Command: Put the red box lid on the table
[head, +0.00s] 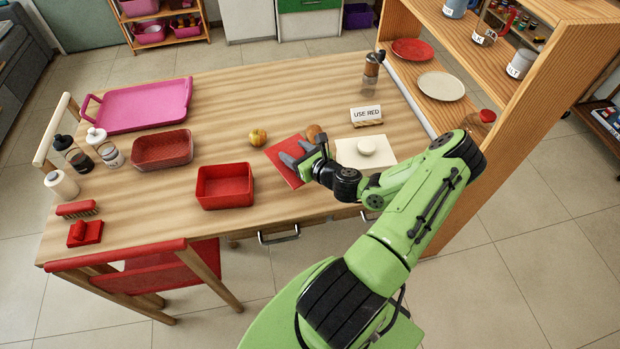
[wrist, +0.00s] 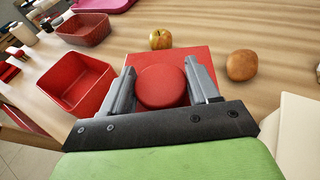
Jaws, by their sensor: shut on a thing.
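The red box lid is a flat red square (head: 281,168) with a round red knob on top; it also shows in the wrist view (wrist: 187,55). My gripper (head: 297,155) is shut on the lid's knob, with one finger on each side of it in the wrist view (wrist: 160,80). The lid is at or just over the table (head: 225,115); I cannot tell whether it touches. The open, empty red box (head: 225,187) stands on the table left of the lid.
A yellow apple (head: 258,137) and a brown round fruit (head: 314,131) lie close behind the lid. A cream lid with a round knob (head: 367,147) is to its right, before a "USE RED" sign (head: 366,113). A red basket (head: 162,149) and pink tray (head: 140,105) stand left.

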